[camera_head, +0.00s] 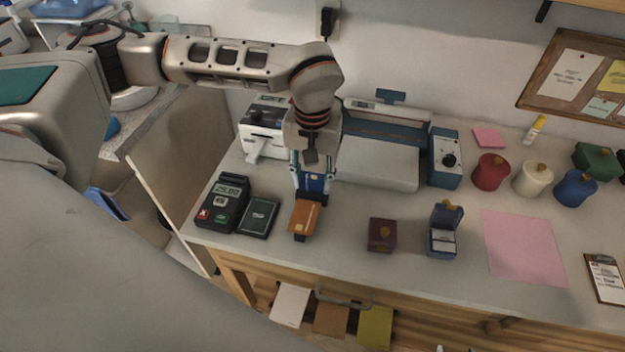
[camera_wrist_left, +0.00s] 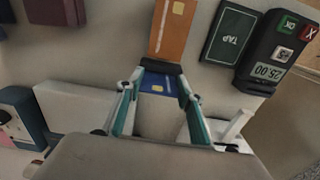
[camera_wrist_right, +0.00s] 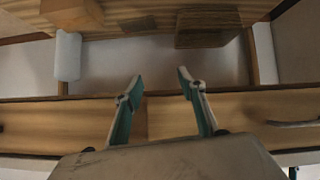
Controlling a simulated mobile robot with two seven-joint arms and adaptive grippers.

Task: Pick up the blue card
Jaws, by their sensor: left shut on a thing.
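The blue card (camera_head: 315,183) is between the fingers of my left gripper (camera_head: 311,192) in the head view. My right gripper (camera_wrist_right: 158,82) is open and empty in the right wrist view, facing a wooden drawer front.
A card terminal (camera_head: 223,203) and a dark TAP pad (camera_head: 259,216) sit left of the cards. A white-and-black machine (camera_head: 264,133) stands behind. A maroon box (camera_head: 382,234) and an open blue box (camera_head: 444,232) stand to the right. An open drawer (camera_head: 330,316) lies below.

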